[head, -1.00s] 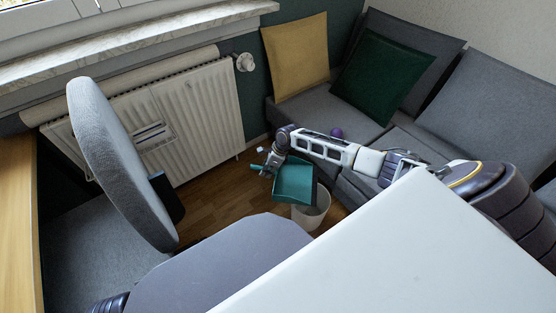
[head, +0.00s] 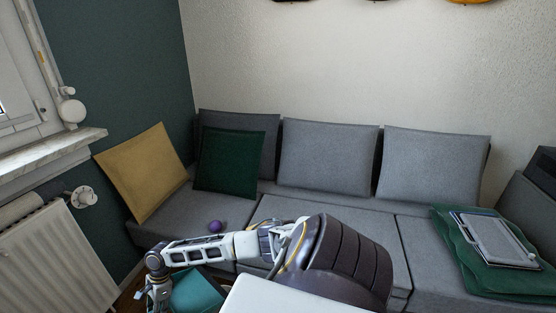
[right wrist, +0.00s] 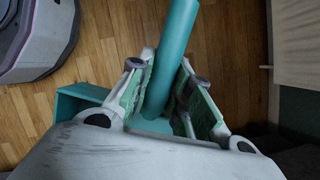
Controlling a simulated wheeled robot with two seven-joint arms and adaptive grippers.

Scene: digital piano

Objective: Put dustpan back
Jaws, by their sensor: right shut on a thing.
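The teal dustpan (head: 198,290) hangs at the bottom of the head view, in front of the sofa. Its handle (right wrist: 172,50) runs between the fingers of my right gripper (right wrist: 163,85) in the right wrist view. My right gripper (head: 158,292) is shut on this handle. Part of the pan (right wrist: 80,100) shows to the left behind the gripper. The lower part of the dustpan is cut off in the head view. My left gripper is not in view.
A grey sofa (head: 275,213) with cushions stands behind my right arm. A folded green cloth (head: 450,235) bearing a grey case (head: 492,240) lies at right. A radiator (head: 55,265) stands at left. Wooden floor (right wrist: 225,30) is bare.

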